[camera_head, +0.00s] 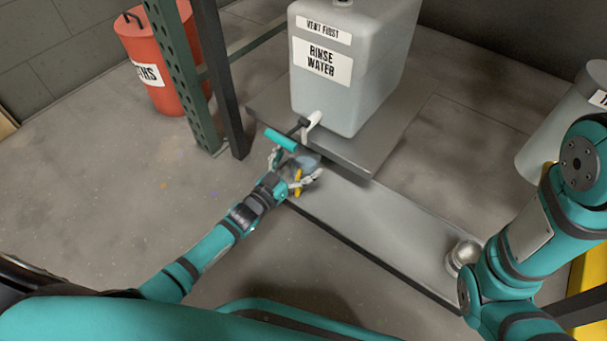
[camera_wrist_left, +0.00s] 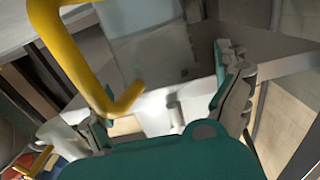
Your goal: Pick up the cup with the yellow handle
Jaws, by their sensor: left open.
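The cup's yellow handle (camera_head: 298,182) shows at my left gripper in the head view, under the tap of the rinse water tank. The cup body (camera_head: 306,160) looks clear or greyish and is partly hidden by the gripper. My left gripper (camera_head: 291,170) is open, with its fingers spread close to the cup. In the left wrist view the yellow handle (camera_wrist_left: 75,55) looms large at upper left, in front of the left gripper's (camera_wrist_left: 168,112) fingers. Whether the fingers touch the cup cannot be told. My right gripper is out of view; only its arm shows at the right.
The rinse water tank (camera_head: 345,85) stands on a raised grey platform (camera_head: 385,150), its teal-handled tap (camera_head: 281,139) just above my left gripper. A low grey bench (camera_head: 375,225) carries a round metal object (camera_head: 463,255). A green post (camera_head: 180,75) and red bin (camera_head: 150,50) stand left.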

